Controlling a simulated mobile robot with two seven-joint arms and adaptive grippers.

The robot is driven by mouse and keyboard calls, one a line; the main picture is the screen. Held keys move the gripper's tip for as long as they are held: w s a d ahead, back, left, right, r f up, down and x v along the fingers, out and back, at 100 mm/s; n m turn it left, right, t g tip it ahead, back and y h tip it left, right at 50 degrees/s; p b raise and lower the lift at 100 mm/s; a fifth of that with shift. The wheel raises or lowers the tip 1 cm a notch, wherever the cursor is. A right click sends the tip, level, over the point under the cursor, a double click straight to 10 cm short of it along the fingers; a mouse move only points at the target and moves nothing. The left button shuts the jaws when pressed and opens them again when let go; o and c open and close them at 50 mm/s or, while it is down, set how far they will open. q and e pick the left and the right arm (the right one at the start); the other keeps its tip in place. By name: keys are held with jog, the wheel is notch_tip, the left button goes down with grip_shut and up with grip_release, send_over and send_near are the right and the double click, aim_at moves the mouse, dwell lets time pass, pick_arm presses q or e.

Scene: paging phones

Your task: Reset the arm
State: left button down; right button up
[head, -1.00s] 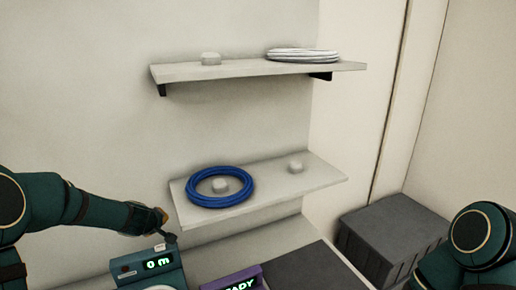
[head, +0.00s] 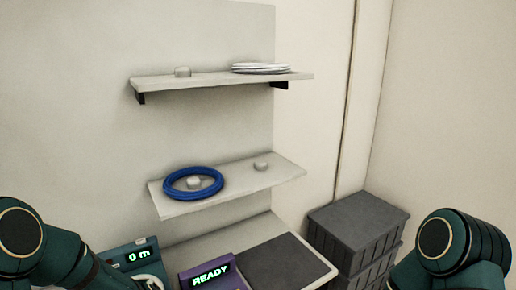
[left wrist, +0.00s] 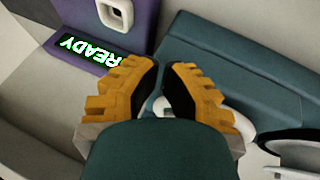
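My left arm comes in at the lower left of the head view, and its gripper is not clearly visible there. In the left wrist view my left gripper (left wrist: 163,70) shows two orange fingers with black pads. Their tips are close together with a narrow gap, and no object is clearly held between them. A teal device (head: 112,262) with a "0 m" display and a purple device (head: 210,274) reading "READY" stand at the bottom of the head view. The purple device (left wrist: 125,30) and teal surfaces (left wrist: 235,70) are near the fingers. My right arm shows at lower right, its gripper out of frame.
A blue coil (head: 193,183) lies around a peg on the lower shelf (head: 225,194). A white coil (head: 262,69) lies on the upper shelf (head: 210,82). A dark mat (head: 262,262) lies on the table, and grey crates (head: 357,225) stand at right.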

pick_arm(q)
jog(key=s+d+f+m+g+h, duration=0.2)
jog(key=s+d+f, duration=0.2)
jog(key=s+d, duration=0.3)
jog(key=s+d+f+m+g+h, duration=0.1)
jog(key=s+d+f+m, duration=0.25)
jog(key=s+d, duration=0.45)
jog(key=s+f+g+b, duration=0.1)
jog(key=s+f+b, duration=0.3)
jog(key=f+b, duration=0.1)
jog(key=shift+a+f+b, duration=0.3)
jog(key=shift+a+f, duration=0.1)
jog(key=shift+f, duration=0.2)
pick_arm(e)
jog(key=f, duration=0.2)
jog(key=s+f, duration=0.1)
jog(key=f, duration=0.2)
jog(key=shift+s+f, duration=0.25)
jog(key=shift+f, duration=0.1)
pick_arm(q)
jog(key=shift+a+n, duration=0.1)
jog(key=shift+n, duration=0.15)
pick_arm(e)
jog(key=shift+a, duration=0.1)
